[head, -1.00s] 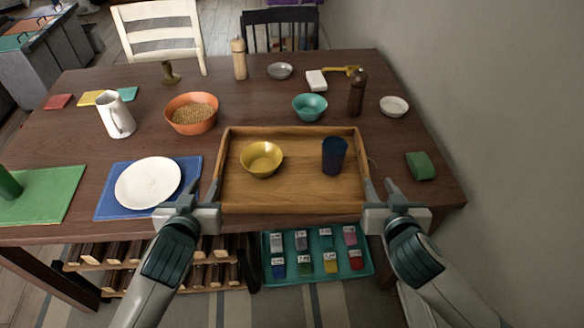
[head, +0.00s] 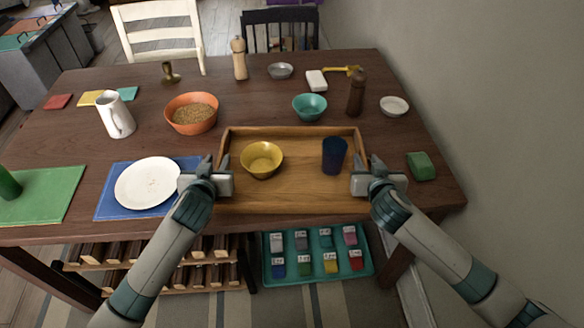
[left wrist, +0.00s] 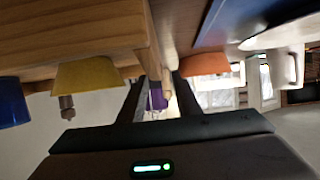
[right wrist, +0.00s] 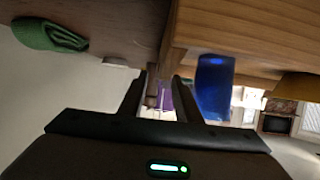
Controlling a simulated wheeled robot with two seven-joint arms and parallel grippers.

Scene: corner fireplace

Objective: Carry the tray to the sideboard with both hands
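The wooden tray (head: 300,204) lies on the dark dining table near its front edge. It holds a yellow bowl (head: 262,158) on the left and a dark blue cup (head: 334,156) on the right. My left gripper (head: 216,164) is at the tray's left wall and my right gripper (head: 368,164) at its right wall. Each has its fingers apart, seemingly one on either side of the wall. The wrist views show a gap between the fingers of the left gripper (left wrist: 157,85) and the right gripper (right wrist: 161,85). I cannot identify the sideboard for certain.
A white plate (head: 148,184) on a blue mat lies just left of my left gripper. A green cloth (head: 421,166) lies right of my right gripper. An orange bowl (head: 192,113) and teal bowl (head: 309,107) stand behind the tray. A grey cabinet (head: 45,65) is far left.

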